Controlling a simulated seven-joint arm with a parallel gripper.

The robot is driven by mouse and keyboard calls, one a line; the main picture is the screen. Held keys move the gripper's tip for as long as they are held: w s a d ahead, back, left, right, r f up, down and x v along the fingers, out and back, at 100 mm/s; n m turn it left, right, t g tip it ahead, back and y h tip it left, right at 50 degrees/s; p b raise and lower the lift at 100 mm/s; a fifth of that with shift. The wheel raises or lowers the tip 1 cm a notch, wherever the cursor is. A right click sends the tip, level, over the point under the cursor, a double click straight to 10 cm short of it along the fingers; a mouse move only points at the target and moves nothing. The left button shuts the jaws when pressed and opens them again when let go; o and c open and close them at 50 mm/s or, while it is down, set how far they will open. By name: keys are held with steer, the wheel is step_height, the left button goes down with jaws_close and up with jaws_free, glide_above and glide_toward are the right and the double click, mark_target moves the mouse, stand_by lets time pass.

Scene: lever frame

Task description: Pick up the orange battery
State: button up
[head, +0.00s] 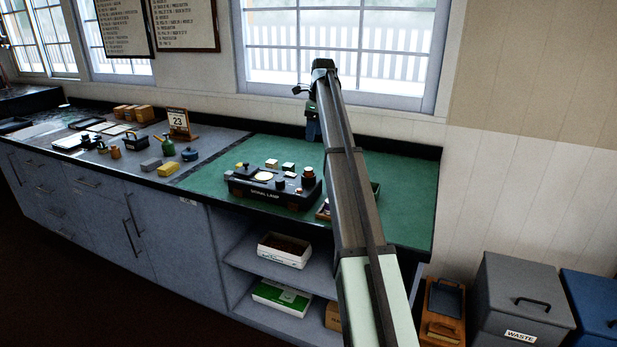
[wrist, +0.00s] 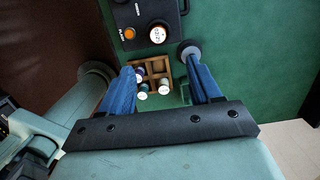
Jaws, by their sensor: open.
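My gripper (wrist: 160,62) is open and empty in the wrist view, its two blue fingers spread apart. Beyond and between the fingers lies a small wooden tray with compartments (wrist: 154,66). Several small cylinders stand in or beside the tray, including a purple one (wrist: 138,78) and pale-topped ones (wrist: 163,89). I cannot pick out an orange battery among them; their sides are mostly hidden.
A dark signal lamp box (head: 262,193) with knobs stands left of the tray on the green mat (head: 405,205); its orange button (wrist: 129,33) shows in the wrist view. The mat's right side is clear. A grey waste bin (head: 520,290) stands on the floor at right.

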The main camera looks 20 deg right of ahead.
mark_target(309, 169)
steer(key=f, duration=0.4)
steer(key=a+f, duration=0.1)
steer(key=f, duration=0.4)
steer(key=w+f, duration=0.1)
steer(key=f, duration=0.3)
steer(key=shift+a+f, duration=0.25)
steer(key=shift+a, duration=0.05)
jaws_close()
